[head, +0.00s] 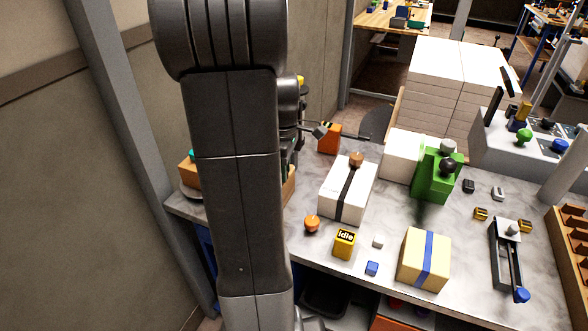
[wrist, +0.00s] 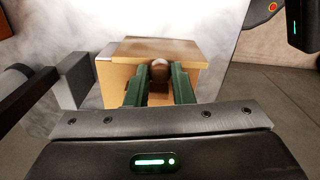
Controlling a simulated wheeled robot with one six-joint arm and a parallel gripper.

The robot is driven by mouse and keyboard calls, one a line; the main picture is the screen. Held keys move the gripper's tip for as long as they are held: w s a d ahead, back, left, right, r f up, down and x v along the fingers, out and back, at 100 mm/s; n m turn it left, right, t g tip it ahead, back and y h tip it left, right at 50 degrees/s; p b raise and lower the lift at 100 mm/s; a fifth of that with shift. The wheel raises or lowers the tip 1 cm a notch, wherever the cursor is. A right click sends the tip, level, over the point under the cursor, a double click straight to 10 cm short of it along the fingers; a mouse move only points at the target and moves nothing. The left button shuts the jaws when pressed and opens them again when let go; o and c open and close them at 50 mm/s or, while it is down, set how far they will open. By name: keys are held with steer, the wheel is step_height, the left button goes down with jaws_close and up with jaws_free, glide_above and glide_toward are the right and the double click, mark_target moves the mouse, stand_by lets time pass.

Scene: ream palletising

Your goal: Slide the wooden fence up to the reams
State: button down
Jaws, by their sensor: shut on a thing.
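In the wrist view, my gripper (wrist: 159,76) has its two green fingers closed on a round brown knob (wrist: 159,68). The knob stands at the near side of a wooden piece (wrist: 160,47) with a flat top, which looks like the wooden fence. In the head view my arm hides most of this spot. Only an orange-brown edge (head: 289,188) shows beside the arm. White reams (head: 460,75) stand in a tall stack at the back. A white pack (head: 338,186) with a black band and a brown knob lies on the bench. I cannot tell whether the fence touches any ream.
The marble bench (head: 385,235) holds a green device (head: 432,180), a yellow "idle" cube (head: 344,244), an orange knob (head: 312,223) and a cream box (head: 423,258) with a blue band. A black slide (head: 507,255) lies at right. A grey post (head: 115,130) rises at left.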

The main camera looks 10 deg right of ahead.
steer(key=c, duration=1.3)
jaws_free()
steer(key=shift+o, duration=0.2)
step_height(320, 180, up, 14)
steer(key=shift+f, duration=0.1)
steer(key=f, duration=1.4)
steer(key=shift+s+d, duration=0.1)
steer(key=shift+d, duration=0.1)
steer(key=shift+s+d+r, duration=0.1)
steer(key=shift+s+d, duration=0.4)
steer(key=shift+d, duration=0.2)
